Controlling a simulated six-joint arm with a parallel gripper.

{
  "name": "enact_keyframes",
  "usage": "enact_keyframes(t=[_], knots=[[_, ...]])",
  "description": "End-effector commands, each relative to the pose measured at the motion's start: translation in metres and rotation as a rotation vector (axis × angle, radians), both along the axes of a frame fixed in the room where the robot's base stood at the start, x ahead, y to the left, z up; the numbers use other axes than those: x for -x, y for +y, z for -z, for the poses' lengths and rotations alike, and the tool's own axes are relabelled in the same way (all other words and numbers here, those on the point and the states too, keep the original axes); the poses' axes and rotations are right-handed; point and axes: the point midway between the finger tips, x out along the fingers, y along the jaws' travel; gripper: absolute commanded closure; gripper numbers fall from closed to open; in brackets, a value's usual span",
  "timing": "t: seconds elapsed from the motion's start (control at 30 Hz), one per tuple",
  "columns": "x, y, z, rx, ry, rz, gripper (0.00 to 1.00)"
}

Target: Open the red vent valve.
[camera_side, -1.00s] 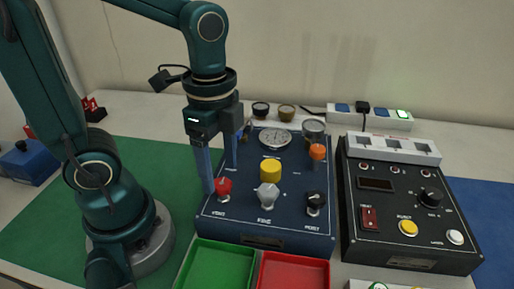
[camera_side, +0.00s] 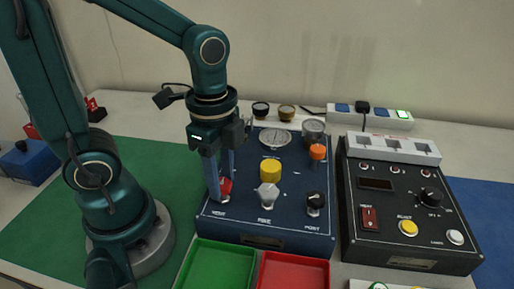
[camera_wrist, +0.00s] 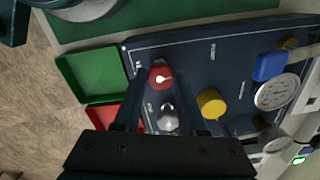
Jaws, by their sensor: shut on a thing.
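The red vent valve (camera_side: 226,187) is a red knob at the front left of the dark blue panel (camera_side: 246,220), above a white label. My gripper (camera_side: 221,194) points down over it with its two blue fingers on either side of the knob, shut on it. In the wrist view the red knob (camera_wrist: 160,76) with a white pointer mark lies between the fingertips (camera_wrist: 158,80). The fingers hide part of the knob in the side view.
On the panel, a grey knob (camera_side: 267,195), a black knob (camera_side: 315,201), a yellow knob (camera_side: 270,171) and an orange knob (camera_side: 317,152) stand nearby. Green (camera_side: 193,282) and red (camera_side: 263,284) trays sit in front. A black control box (camera_side: 405,222) stands right.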

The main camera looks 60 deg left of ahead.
Motion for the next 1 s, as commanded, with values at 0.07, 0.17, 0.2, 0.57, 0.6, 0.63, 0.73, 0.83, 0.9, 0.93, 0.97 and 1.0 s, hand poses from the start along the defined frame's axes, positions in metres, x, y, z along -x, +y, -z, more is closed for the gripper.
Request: enact_keyframes(t=[0.07,0.17,0.2,0.57,0.6,0.63,0.73,0.83,0.9,0.93,0.97,1.0], knots=[[-0.0002,0.0001,-0.0003,0.0,-0.001,-0.015,1.0],[-0.0001,0.0002,-0.0003,0.0,-0.001,-0.049,1.0],[-0.0001,0.0002,-0.0002,-0.001,0.0,-0.069,1.0],[0.0001,0.0004,-0.0001,-0.002,0.001,-0.356,1.0],[0.0003,0.0004,-0.0001,-0.002,0.001,-0.394,1.0],[0.0003,0.0004,0.0,-0.002,0.001,-0.422,1.0],[0.0003,0.0004,0.0,-0.002,0.001,-0.517,1.0],[0.0004,0.0005,0.0,-0.003,0.001,-0.612,1.0],[0.0004,0.0005,0.0,-0.003,0.002,-0.678,1.0],[0.0004,0.0005,0.0,-0.003,0.002,-0.707,1.0],[0.0005,0.0004,0.0,-0.003,0.002,-0.736,1.0],[0.0005,0.0004,0.0,-0.003,0.002,-0.773,1.0]])
